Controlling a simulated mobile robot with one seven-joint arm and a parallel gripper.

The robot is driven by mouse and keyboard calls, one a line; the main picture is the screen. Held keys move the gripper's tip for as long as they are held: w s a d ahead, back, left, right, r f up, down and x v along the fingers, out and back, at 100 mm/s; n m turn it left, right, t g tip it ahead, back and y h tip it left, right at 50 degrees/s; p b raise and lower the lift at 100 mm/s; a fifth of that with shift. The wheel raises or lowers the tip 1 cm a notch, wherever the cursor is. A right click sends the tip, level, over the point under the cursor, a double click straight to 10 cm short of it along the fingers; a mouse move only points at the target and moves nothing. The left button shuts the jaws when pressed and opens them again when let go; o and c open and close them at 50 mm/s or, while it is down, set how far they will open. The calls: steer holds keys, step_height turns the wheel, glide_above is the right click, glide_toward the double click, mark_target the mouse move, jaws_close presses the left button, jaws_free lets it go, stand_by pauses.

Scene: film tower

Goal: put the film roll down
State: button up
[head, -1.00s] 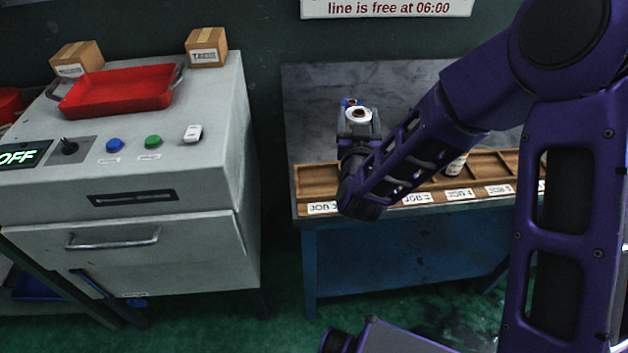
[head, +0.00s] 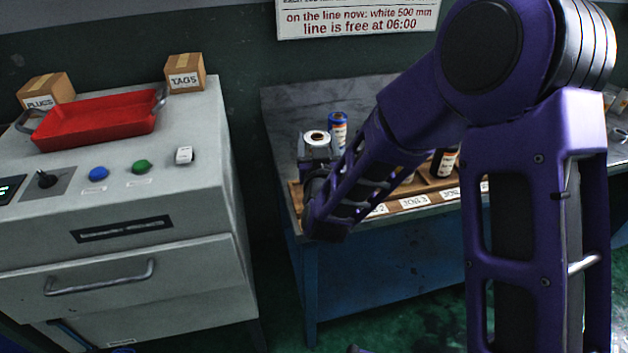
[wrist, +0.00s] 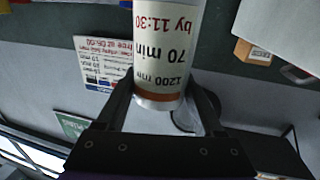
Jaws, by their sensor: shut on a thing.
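My gripper (head: 318,152) is shut on a film roll (head: 316,137), whose white round end with a dark centre faces up in the head view. In the wrist view the film roll (wrist: 168,45) fills the upper middle between the two fingers; its white label reads "by 11:30", "70 min" and "1200 mm", with brown bands. The gripper is over the left end of a wooden rack (head: 296,193) on the bench. My forearm hides much of the rack, and I cannot tell the roll's height above it.
A blue-capped roll (head: 338,128) stands behind my gripper. A dark bottle-like roll (head: 444,162) stands in the rack to the right. The rack's front has job labels (head: 414,202). At left is a grey machine (head: 150,210) with a red tray (head: 100,122). Bare bench (head: 285,105) shows behind.

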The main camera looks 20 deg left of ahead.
steer(key=shift+f+b, duration=0.45)
steer(key=shift+f, duration=2.9)
steer(key=shift+f, duration=0.1)
steer(key=shift+f, duration=0.1)
steer(key=o, duration=1.5)
steer(key=shift+o, duration=0.2)
steer(key=shift+s+d, duration=0.1)
steer(key=shift+s, duration=0.15)
steer(key=v, duration=1.1)
steer(key=shift+s, duration=0.25)
steer(key=shift+w+r, duration=0.1)
steer(key=shift+r, duration=0.15)
